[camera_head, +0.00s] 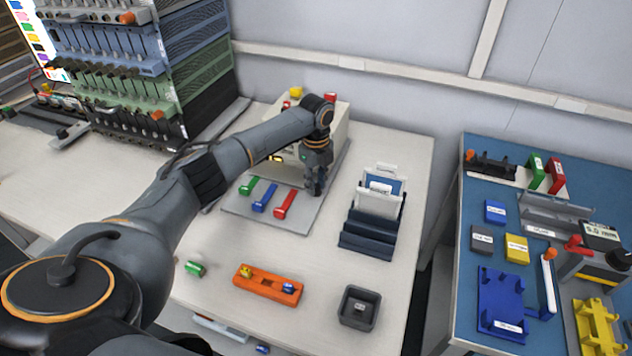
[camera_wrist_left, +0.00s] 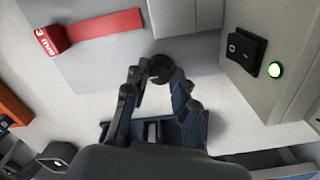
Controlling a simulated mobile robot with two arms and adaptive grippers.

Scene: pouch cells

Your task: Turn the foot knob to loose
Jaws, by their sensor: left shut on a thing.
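The foot knob (camera_wrist_left: 160,68) is a small dark round knob at the edge of the grey base plate (camera_wrist_left: 100,70) in the left wrist view. My left gripper (camera_wrist_left: 158,85) is shut on it, with one finger on each side. In the head view my left gripper (camera_head: 314,188) points down at the right part of the base plate (camera_head: 295,222), beside the beige instrument (camera_head: 340,135). There the gripper hides the knob. I cannot read any mark showing tight or loose. My right gripper is not in view.
Green (camera_head: 249,186), blue (camera_head: 265,198) and red (camera_head: 285,204) tags lie on the plate. A dark rack (camera_head: 367,235) stands right. An orange holder (camera_head: 268,284) lies in front.

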